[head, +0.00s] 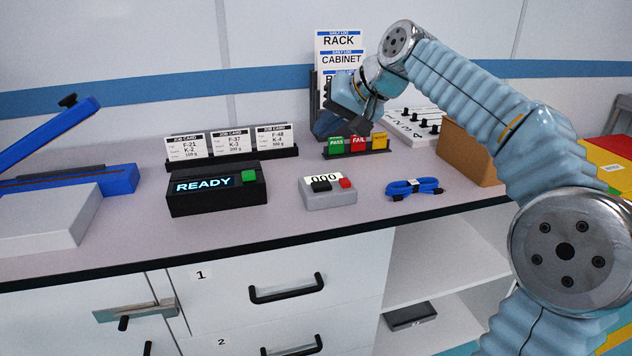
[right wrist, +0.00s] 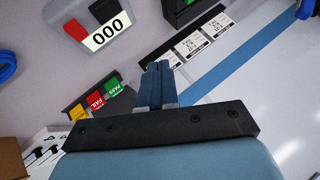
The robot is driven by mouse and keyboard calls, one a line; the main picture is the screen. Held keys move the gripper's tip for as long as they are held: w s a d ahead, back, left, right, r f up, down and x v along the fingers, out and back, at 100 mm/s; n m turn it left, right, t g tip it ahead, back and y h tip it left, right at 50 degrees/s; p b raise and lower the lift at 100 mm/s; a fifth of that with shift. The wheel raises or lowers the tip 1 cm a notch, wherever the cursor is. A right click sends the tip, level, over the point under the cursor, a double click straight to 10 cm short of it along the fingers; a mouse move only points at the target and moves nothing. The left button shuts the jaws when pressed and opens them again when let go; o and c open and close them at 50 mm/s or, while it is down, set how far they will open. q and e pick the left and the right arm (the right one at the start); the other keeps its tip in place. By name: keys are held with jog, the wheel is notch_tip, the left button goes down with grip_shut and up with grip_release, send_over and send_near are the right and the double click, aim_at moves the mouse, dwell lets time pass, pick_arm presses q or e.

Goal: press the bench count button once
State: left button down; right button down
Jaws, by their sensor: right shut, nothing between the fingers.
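The bench counter (head: 329,198) is a small grey box on the bench, with a display reading 000, a black button (head: 321,186) and a red button (head: 345,183). In the right wrist view the counter (right wrist: 82,40) is upside down at the upper left, its black button (right wrist: 103,10) and red button (right wrist: 75,29) visible. My right gripper (head: 326,124) is behind the counter, above the back of the bench near the PASS/FAIL blocks. Its fingers (right wrist: 156,68) are shut and empty, apart from the counter. My left gripper is not in view.
A black READY box (head: 216,202) stands left of the counter, and a blue cable coil (head: 414,188) lies to its right. Behind are job cards (head: 232,143) and green, red and yellow blocks (head: 357,145). A cardboard box (head: 466,155) stands at right.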

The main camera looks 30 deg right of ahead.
jog(key=b, duration=0.4)
send_over(326, 185)
notch_tip(326, 185, down, 7)
jog(key=shift+r, duration=0.15)
jog(key=shift+f+b, duration=0.65)
jog(key=shift+f, duration=0.45)
dwell(1.0)
jog(key=shift+f+b, duration=0.3)
jog(key=shift+f, duration=0.05)
jog(key=shift+f+b, duration=0.4)
jog(key=shift+f, duration=0.1)
dwell(0.5)
jog(key=shift+r, duration=0.15)
jog(key=shift+r+p, duration=0.75)
jog(key=shift+p, duration=0.15)
